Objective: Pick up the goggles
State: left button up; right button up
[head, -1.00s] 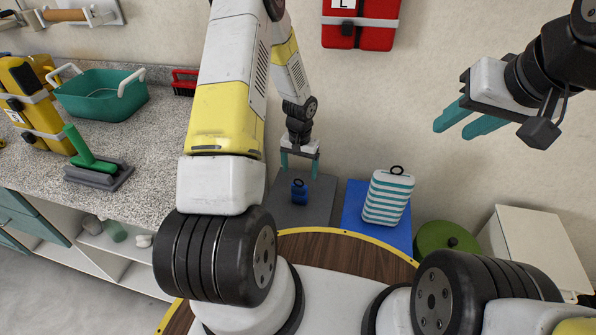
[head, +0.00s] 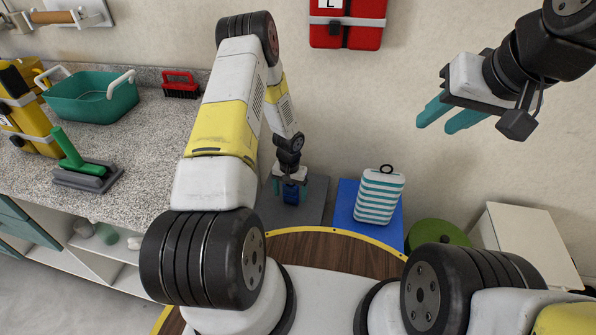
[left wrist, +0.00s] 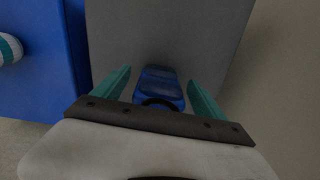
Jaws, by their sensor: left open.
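In the left wrist view the blue goggles (left wrist: 158,85) have a dark loop at the near end. My left gripper (head: 290,188) is lowered over them, open, with one teal finger on each side. In the left wrist view gaps show between the goggles and both fingers of my left gripper (left wrist: 160,92). My right gripper (head: 450,118) is raised at the upper right, its two teal fingers apart and empty.
A green round lidded item (head: 436,233) and a white box (head: 530,245) are further right. The counter (head: 140,150) bounds the left side.

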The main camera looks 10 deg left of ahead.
aim_at(290, 185)
pick_arm(q)
jog(key=c, duration=1.5)
jog(key=shift+r, duration=0.15)
jog(key=shift+r, duration=0.6)
notch_tip(290, 185, up, 2)
jog(key=shift+r, duration=0.15)
jog(key=s, duration=1)
jog(key=s+a+r, duration=0.1)
jog(key=s, duration=0.5)
jog(key=shift+a+r, duration=0.1)
